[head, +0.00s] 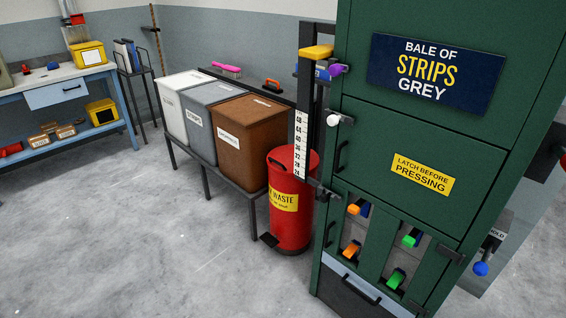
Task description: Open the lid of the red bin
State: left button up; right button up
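The red bin (287,222) stands on the floor in the middle of the head view, between the low bench and the green press. It is a round pedal bin with a yellow label reading "WASTE", partly covered. Its domed red lid (283,159) looks shut, and the right part of the lid is hidden behind the upright scale. A dark pedal (269,240) sticks out at its foot on the left. Neither of my grippers shows in this view.
The green press (420,140) fills the right side, with its scale (301,145) close to the bin. A bench carries white (180,112), grey (204,135) and brown (242,145) boxes. A blue workbench (70,75) stands far left. The floor in front is clear.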

aim_at(281, 160)
jog(key=i+z, duration=0.1)
jog(key=z, duration=0.3)
jog(key=i+j+z, duration=0.1)
jog(key=z, duration=0.25)
jog(key=i+j+z, duration=0.25)
jog(key=i+j, duration=0.15)
jog(key=j, duration=0.25)
jog(key=i+j+z, duration=0.1)
jog(key=j, duration=0.25)
jog(key=i+j+z, duration=0.25)
jog(key=i+j, duration=0.15)
jog(key=j, duration=0.3)
jog(key=i+j+z, duration=0.15)
jog(key=j, duration=0.25)
